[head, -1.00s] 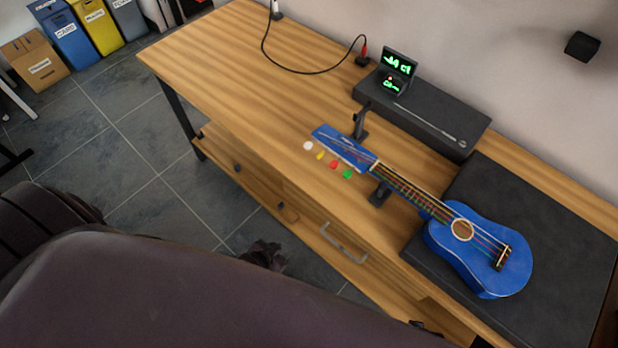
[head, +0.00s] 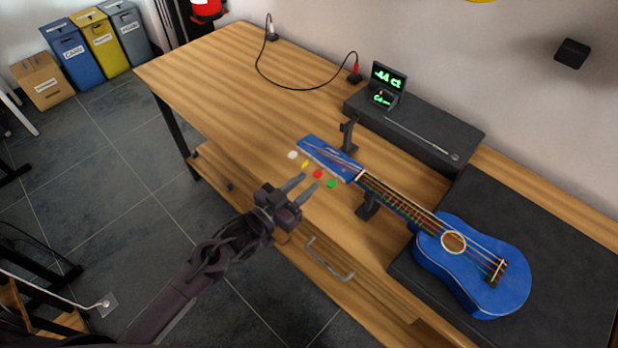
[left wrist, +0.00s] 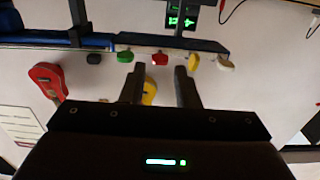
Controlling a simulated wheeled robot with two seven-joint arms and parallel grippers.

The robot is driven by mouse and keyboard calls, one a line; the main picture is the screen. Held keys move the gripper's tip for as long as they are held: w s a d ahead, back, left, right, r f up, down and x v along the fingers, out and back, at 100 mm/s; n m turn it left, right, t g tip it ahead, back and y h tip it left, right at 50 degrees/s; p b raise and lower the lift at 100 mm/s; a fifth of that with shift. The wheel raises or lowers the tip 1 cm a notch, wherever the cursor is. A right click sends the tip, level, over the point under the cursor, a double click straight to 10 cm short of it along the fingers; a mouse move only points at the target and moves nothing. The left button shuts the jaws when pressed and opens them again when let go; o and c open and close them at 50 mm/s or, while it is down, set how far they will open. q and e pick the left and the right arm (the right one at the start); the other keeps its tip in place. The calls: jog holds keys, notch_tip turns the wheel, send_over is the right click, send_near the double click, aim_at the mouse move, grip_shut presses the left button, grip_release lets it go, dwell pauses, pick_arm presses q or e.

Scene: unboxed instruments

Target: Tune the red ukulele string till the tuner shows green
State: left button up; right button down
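A blue ukulele (head: 455,270) lies on the bench with its neck on a black support and its headstock (head: 325,158) pointing left. Along the near edge of the headstock are white, yellow, red (head: 318,174) and green pegs. My left gripper (head: 307,184) is open and empty in front of the pegs. In the left wrist view its two fingers (left wrist: 160,72) stand apart below the red peg (left wrist: 160,58); they do not appear to hold it. The small tuner (head: 388,82) on the dark box shows green text like "-44 ct". My right gripper is not in view.
A dark box (head: 420,125) with a thin metal rod stands along the wall. A black mat (head: 545,255) lies under the ukulele body. A cable (head: 290,86) runs over the back left. The bench's left part is clear. A drawer handle (head: 330,260) sticks out in front.

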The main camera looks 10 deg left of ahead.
aim_at(318, 174)
pick_arm(q)
jog(key=shift+x, duration=1.3)
grip_shut()
